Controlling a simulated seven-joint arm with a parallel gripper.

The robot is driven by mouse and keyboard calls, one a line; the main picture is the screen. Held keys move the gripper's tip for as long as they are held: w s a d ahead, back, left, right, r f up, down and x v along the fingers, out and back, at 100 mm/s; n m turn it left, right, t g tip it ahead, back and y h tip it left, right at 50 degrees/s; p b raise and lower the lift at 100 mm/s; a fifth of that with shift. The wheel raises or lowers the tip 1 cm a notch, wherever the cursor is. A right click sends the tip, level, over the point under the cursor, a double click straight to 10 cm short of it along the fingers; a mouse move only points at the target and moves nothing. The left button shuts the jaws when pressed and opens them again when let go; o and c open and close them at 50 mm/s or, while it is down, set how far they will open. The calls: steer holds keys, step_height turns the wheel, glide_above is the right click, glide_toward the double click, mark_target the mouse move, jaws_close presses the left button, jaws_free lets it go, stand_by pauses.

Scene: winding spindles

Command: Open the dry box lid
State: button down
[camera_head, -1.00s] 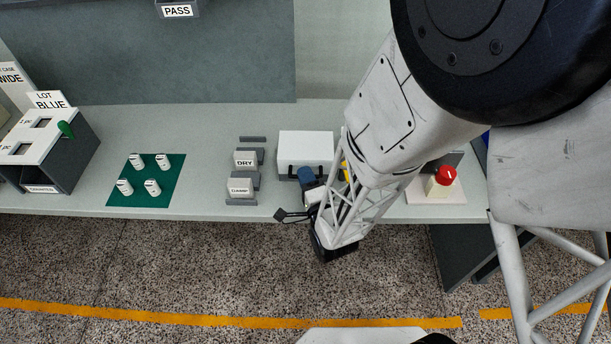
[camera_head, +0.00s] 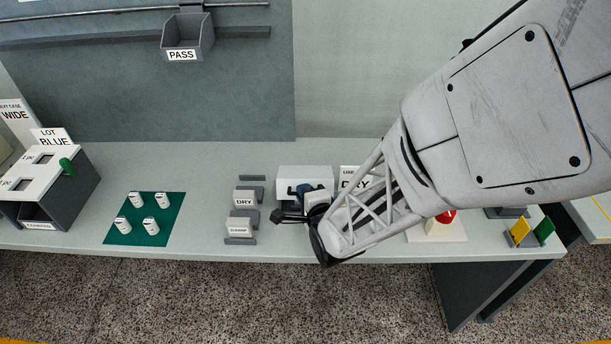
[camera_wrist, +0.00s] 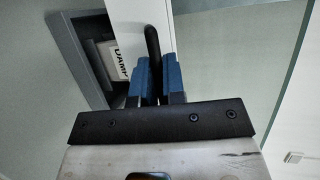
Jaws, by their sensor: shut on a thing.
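The dry box (camera_head: 292,175) is a white box on the bench, in the middle of the head view, with a dark handle at its front. My gripper (camera_head: 305,190) is at the front of the box, and my arm covers its lower right part. In the wrist view the blue fingers of my gripper (camera_wrist: 157,80) are closed on the black bar handle (camera_wrist: 152,45). The white lid face (camera_wrist: 138,22) is behind the handle. I cannot tell from these views whether the lid is raised.
Grey holders with a DRY block (camera_head: 244,198) and a DAMP block (camera_head: 239,226) stand left of the box. A green mat (camera_head: 138,232) with several white spindles lies further left. A red button (camera_head: 447,216) on a white base is to the right.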

mark_target(305, 178)
steer(key=shift+w+r+m+g+h, duration=0.3)
steer(key=shift+w+r+m+g, duration=0.2)
steer(key=shift+w+r+g, duration=1.05)
steer(key=shift+w+r, duration=0.75)
steer(key=shift+w, duration=0.15)
steer(key=w, duration=0.1)
steer(key=w+r, duration=0.1)
steer(key=w, duration=0.1)
steer(key=w+r, duration=0.1)
steer(key=w, duration=0.1)
steer(key=shift+w, duration=0.1)
steer(key=w+f+g, duration=0.1)
steer(key=w+g, duration=0.1)
steer(key=w, duration=0.7)
steer(key=shift+m, duration=0.4)
steer(key=shift+g, duration=0.35)
steer(key=c, duration=1.2)
jaws_free()
steer(key=shift+c, duration=0.2)
